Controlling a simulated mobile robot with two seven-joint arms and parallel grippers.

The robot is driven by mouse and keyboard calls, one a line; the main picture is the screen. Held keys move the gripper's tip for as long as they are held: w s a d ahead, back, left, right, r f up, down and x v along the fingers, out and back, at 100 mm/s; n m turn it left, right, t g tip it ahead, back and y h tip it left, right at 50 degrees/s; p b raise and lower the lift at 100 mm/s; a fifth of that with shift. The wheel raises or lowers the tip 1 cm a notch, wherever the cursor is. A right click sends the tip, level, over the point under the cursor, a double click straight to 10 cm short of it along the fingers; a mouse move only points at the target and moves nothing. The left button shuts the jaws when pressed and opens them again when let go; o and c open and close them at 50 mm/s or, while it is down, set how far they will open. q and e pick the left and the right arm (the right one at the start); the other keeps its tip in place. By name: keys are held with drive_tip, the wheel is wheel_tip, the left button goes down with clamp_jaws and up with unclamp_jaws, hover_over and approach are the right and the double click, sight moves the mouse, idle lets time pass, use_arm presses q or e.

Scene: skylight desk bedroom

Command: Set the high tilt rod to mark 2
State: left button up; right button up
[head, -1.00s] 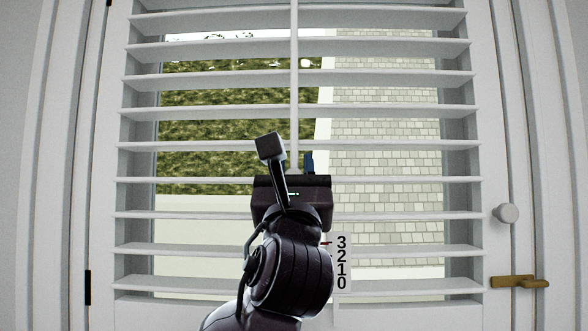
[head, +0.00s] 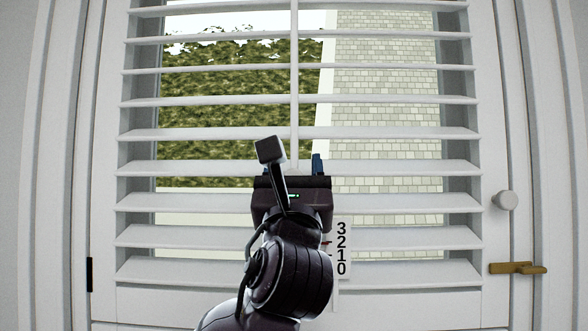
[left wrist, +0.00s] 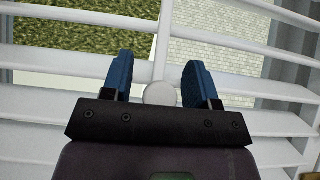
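The high tilt rod (head: 294,90) is a thin white vertical bar in front of the white louvre slats. Its lower part is hidden behind my left gripper in the head view. A white plate with marks 3, 2, 1, 0 (head: 341,249) is right of my arm. A small reddish pointer (head: 326,243) seems about level with mark 2. My left gripper (left wrist: 158,75) is open, its blue fingers on either side of a round white knob (left wrist: 160,94), with gaps both sides. One blue finger (head: 317,164) shows in the head view. My right gripper is out of view.
White slats (head: 390,168) fill the shutter panel behind my gripper. A round white knob (head: 505,200) and a brass handle (head: 517,268) are on the frame at right. A black hinge (head: 89,274) is at left.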

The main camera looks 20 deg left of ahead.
use_arm(q)
drive_tip(key=shift+f, duration=0.1)
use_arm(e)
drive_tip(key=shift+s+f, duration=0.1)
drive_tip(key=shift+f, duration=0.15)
use_arm(q)
drive_tip(key=shift+s+d+f, duration=0.1)
drive_tip(key=shift+s+f, duration=0.1)
drive_tip(key=shift+s, duration=0.05)
drive_tip(key=b+v, duration=0.3)
drive_tip(key=v, duration=0.7)
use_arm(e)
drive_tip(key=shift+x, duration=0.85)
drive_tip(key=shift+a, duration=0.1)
